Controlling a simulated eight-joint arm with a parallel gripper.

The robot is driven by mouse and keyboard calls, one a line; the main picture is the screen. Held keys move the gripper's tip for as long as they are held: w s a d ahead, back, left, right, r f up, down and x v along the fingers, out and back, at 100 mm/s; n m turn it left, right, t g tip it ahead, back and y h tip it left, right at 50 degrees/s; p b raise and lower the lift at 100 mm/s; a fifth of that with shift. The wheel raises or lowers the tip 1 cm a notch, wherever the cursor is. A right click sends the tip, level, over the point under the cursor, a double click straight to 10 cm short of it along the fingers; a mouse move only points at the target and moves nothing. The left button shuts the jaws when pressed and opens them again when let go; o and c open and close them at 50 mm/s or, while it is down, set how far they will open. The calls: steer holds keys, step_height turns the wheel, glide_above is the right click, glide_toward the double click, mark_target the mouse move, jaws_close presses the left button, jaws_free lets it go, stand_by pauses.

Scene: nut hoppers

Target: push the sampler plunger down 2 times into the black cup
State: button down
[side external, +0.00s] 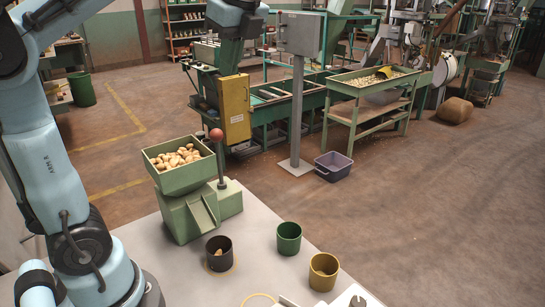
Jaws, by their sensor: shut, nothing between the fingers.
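The sampler is a green hopper (180,178) filled with tan nuts, on a green base with a sloped chute (204,212). Its plunger has a red ball knob (216,134) on a thin dark rod (221,168), standing raised beside the hopper. The black cup (219,256) stands on the table in front of the chute, with a few nuts inside. My gripper (213,113) hangs from the wrist at the top, above the red knob and apparently apart from it. It is shut and empty; its dark fingers are hard to make out against the machinery.
A green cup (289,238) and a yellow cup (323,271) stand to the right of the black cup. The yellow cup holds some nuts. A yellow cabinet (236,105) and green machinery are behind the hopper. The table (190,275) is clear left of the black cup.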

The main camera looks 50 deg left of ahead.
mark_target(221, 136)
steer(key=x, duration=1.4)
steer(key=shift+f, duration=1.9)
steer(key=shift+r, duration=0.1)
steer(key=v, duration=1.4)
steer(key=shift+r, duration=0.15)
steer(key=s+d+f+n+t+h, duration=0.1)
steer(key=d+f+n+t, duration=0.3)
steer(key=f+n, duration=0.4)
steer(key=s+d+f+n+t+h, duration=0.1)
steer(key=d+f+n+t+h, duration=0.2)
steer(key=f+n, duration=0.5)
step_height(221, 136, down, 3)
steer(key=shift+s+d+r+t, duration=0.15)
steer(key=shift+s+d+t, duration=0.2)
steer(key=shift+d, duration=0.45)
